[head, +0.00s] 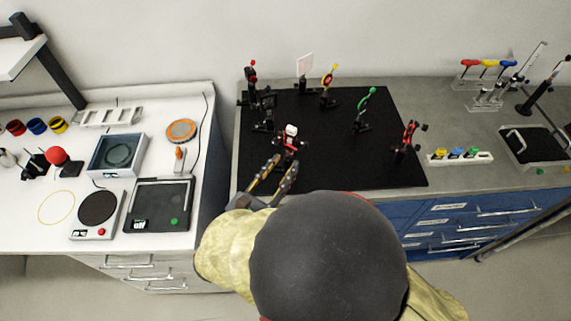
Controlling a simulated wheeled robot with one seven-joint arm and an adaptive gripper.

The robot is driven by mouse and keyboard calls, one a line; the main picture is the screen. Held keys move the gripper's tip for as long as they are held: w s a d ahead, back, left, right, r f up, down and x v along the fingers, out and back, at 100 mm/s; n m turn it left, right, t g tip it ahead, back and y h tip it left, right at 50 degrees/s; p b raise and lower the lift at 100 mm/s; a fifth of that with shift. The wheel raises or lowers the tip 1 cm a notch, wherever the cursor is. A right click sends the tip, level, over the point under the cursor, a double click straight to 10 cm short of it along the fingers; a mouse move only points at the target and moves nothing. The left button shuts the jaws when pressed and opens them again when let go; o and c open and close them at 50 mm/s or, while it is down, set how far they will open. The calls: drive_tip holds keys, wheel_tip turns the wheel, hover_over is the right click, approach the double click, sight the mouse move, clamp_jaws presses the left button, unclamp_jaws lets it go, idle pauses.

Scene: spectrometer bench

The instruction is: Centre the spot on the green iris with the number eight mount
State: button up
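The green iris (364,108) stands upright on its post on the black breadboard (330,175), right of centre. No light spot can be made out on it. Several small mounts stand on the board. One with a white top and red parts (290,137) is just beyond my gripper; others are a dark mount (265,105) at left and a red-and-black one (408,137) at right. Number labels are too small to read, so I cannot tell which is number eight. My gripper (285,163) has its two fingers apart, with nothing visible between them, close in front of the white-topped mount.
A yellow iris (329,84) and a white card (305,66) stand at the back of the board. A red-topped post (252,72) is at its back left. A coloured-block strip (460,156) lies right of the board. My arm covers the front edge.

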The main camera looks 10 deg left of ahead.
drive_tip(key=shift+x, duration=0.85)
drive_tip(key=shift+c, duration=1.3)
clamp_jaws()
